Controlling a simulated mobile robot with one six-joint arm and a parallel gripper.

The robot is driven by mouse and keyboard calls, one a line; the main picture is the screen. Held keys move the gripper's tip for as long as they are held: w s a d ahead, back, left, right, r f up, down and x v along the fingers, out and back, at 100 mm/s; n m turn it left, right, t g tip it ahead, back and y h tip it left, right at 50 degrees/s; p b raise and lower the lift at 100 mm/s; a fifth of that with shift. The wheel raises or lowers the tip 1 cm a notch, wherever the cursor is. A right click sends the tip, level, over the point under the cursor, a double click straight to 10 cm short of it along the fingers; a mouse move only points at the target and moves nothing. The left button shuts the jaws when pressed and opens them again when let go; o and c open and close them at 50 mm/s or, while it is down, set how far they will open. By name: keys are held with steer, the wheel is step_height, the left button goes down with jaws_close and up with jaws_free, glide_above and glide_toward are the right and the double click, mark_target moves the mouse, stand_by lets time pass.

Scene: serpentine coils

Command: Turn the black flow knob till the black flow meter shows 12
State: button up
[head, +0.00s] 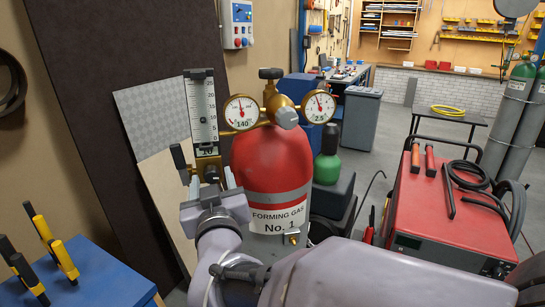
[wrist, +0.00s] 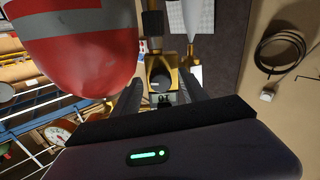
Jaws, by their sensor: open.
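The black flow meter (head: 201,108) stands upright left of the red gas cylinder, a clear scale tube in a black frame on a brass block (head: 207,165). Its scale is marked with numbers, but I cannot make out the reading. The black flow knob (head: 211,174) is on the front of the brass block; in the wrist view the knob (wrist: 161,83) faces me between my fingers. My gripper (head: 211,182) is open, with one finger on either side of the knob. I cannot tell whether either finger touches it.
The red cylinder (head: 271,160), labelled forming gas, stands close to the right of my gripper. Two round gauges, the left one (head: 241,112) and the right one (head: 318,106), sit above it. A blue table (head: 95,280) with yellow-black tools is at lower left. A red machine (head: 440,215) stands at right.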

jaws_close()
steer(key=f+m+b, duration=0.1)
steer(key=b, duration=0.3)
steer(key=shift+m, duration=0.3)
steer(key=shift+r+m+b, duration=0.2)
steer(key=shift+m+b, duration=0.6)
steer(key=shift+b, duration=0.35)
steer(key=shift+r+m, duration=0.25)
steer(key=shift+m, duration=0.05)
jaws_free()
